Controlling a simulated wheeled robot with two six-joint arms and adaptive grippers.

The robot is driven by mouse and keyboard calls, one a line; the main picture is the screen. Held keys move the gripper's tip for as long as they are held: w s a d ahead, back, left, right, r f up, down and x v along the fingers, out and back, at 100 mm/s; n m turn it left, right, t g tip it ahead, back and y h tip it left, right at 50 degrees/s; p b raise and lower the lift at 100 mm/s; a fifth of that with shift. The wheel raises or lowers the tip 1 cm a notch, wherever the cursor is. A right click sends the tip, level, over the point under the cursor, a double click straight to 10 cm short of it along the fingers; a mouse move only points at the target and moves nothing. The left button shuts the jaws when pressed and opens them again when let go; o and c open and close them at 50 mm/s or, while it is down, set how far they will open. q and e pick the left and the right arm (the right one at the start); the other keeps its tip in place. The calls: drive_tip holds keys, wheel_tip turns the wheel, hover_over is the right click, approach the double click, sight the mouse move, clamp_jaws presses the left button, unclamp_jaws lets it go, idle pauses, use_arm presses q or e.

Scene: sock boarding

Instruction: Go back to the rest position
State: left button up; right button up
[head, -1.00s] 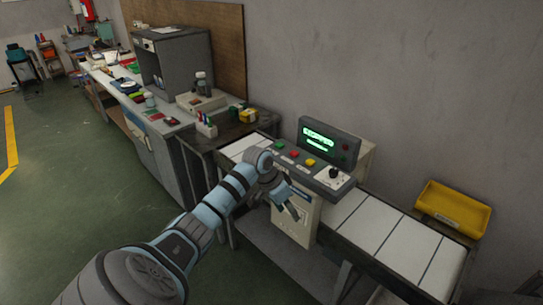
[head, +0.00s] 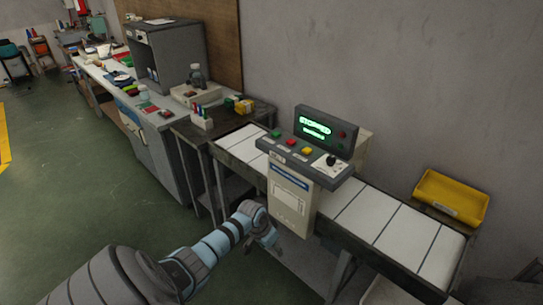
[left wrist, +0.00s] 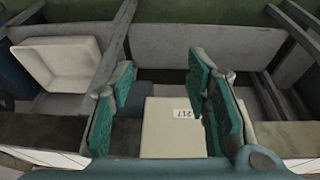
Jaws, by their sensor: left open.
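My left gripper (head: 268,243) hangs low in front of the control box, below its button panel (head: 305,158), apart from it. In the left wrist view its jaws (left wrist: 162,95) with green pads are open, and nothing is held between them. A cream block marked with a number (left wrist: 172,128) shows beyond and between the jaws. The screen (head: 322,130) on the control box glows green and seems to read "STOPPED". My right gripper is not in view.
A conveyor with white plates (head: 408,240) runs to the lower right. A yellow bin (head: 452,197) stands behind it. A workbench (head: 150,130) with several items lines the wall. A white tray (left wrist: 58,62) shows in the left wrist view. Green floor (head: 75,190) is free at left.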

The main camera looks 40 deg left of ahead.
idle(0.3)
use_arm(q)
drive_tip(key=s+f+t+y, duration=0.25)
drive_tip(key=s+f, duration=0.35)
drive_tip(key=f, duration=0.5)
drive_tip(key=s+d+f+g, duration=0.1)
drive_tip(key=s+d+f, duration=0.3)
drive_tip(key=s, duration=0.6)
drive_tip(key=s+d+f+g+h, duration=0.1)
drive_tip(key=s+d+f, duration=0.3)
drive_tip(key=s, duration=0.6)
drive_tip(key=s+d+f+g, duration=0.3)
drive_tip(key=s+d+f, duration=0.1)
drive_tip(key=s, duration=0.7)
drive_tip(key=shift+d+m, duration=0.3)
drive_tip(key=shift+d, duration=0.6)
